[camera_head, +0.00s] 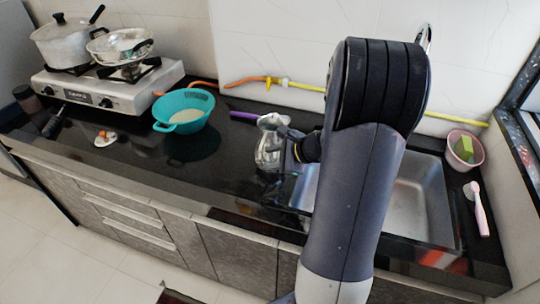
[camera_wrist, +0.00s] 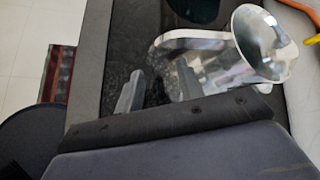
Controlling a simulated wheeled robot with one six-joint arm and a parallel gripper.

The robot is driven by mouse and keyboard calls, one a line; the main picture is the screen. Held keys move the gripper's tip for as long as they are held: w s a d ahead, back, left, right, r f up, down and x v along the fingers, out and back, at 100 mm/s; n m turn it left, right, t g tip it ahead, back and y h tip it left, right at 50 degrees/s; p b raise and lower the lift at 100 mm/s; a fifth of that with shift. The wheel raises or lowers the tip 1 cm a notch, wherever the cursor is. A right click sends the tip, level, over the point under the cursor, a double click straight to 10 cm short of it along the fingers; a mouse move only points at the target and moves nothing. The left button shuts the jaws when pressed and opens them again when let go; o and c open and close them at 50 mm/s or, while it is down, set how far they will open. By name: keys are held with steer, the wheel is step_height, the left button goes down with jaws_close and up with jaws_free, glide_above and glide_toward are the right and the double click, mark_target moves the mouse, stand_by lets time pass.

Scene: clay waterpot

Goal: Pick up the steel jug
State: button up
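The shiny steel jug (camera_head: 270,150) stands on the black counter just left of the sink in the head view. My gripper (camera_head: 291,146) is at its right side, partly hidden by my arm. In the wrist view the jug's flared round mouth (camera_wrist: 262,42) is at upper right, and its pale curved handle (camera_wrist: 190,39) reaches left. My gripper (camera_wrist: 160,68) shows two grey fingers apart, with the handle just beyond their tips. I cannot tell whether they touch it. The jug's lower body is partly hidden behind my gripper.
The steel sink (camera_head: 425,205) lies to the right, under my arm. A teal colander (camera_head: 184,109) and a gas stove (camera_head: 108,88) with pots stand left.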

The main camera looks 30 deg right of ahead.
mark_target(262, 160)
steer(key=x, duration=0.4)
steer(key=shift+w+a+f, duration=0.15)
steer(key=shift+w, duration=0.05)
jaws_close()
stand_by(0.4)
